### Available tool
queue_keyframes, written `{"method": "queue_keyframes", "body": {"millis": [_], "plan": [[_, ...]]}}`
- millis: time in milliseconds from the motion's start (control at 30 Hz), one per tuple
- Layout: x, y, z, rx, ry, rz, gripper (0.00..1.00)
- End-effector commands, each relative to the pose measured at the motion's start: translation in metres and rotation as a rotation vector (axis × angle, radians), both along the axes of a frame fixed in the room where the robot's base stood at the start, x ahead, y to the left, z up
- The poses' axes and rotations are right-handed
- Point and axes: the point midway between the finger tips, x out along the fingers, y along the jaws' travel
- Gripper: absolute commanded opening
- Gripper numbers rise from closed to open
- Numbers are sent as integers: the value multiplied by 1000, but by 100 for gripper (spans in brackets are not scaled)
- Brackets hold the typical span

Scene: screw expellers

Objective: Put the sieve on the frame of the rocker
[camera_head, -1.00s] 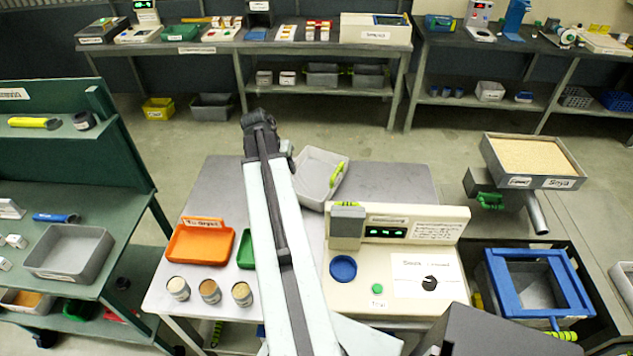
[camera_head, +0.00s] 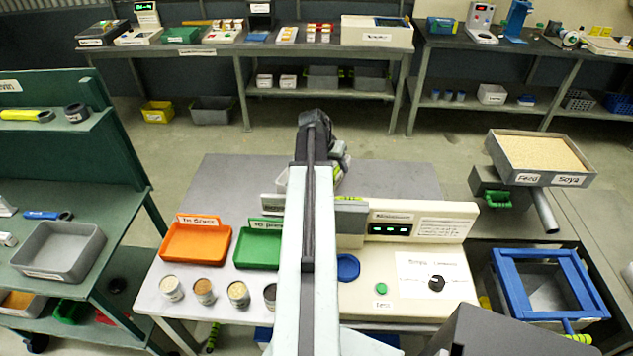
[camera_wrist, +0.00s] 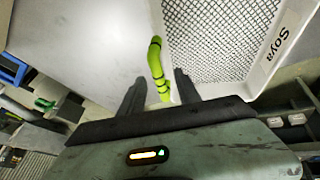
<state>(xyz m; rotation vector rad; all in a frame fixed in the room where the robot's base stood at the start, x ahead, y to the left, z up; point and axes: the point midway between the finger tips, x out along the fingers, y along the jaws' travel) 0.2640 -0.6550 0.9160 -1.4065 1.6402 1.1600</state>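The sieve (camera_wrist: 215,40) is a white tray with a mesh floor, a "Soya" label and a yellow-green handle. In the wrist view its handle (camera_wrist: 157,72) lies between the two dark fingers of my gripper (camera_wrist: 161,78). The fingers are apart, with a gap visible to the handle. In the head view my arm hides most of the sieve on the grey table. The rocker's frame (camera_head: 496,290) is a blue square rim at the lower right of the head view, with an open middle; no sieve lies on it.
An orange tray (camera_head: 196,241), a green tray (camera_head: 257,246) and several small cups stand on the table's left. A cream control panel (camera_head: 420,285) stands between my arm and the blue frame. A grain-filled feed tray (camera_head: 540,155) stands behind the frame.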

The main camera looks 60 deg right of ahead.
Motion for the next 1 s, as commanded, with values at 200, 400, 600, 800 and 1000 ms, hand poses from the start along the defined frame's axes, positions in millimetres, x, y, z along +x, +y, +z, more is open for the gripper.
{"method": "queue_keyframes", "body": {"millis": [200, 400, 600, 800, 1000], "plan": [[-3, -7, -19, 0, -1, 0, 40], [-3, -7, -18, 0, -1, 0, 15], [-3, -7, -18, 0, -1, 0, 0], [-3, -7, -18, 0, -1, -1, 0], [-3, -7, -18, 1, -1, -1, 0]]}}
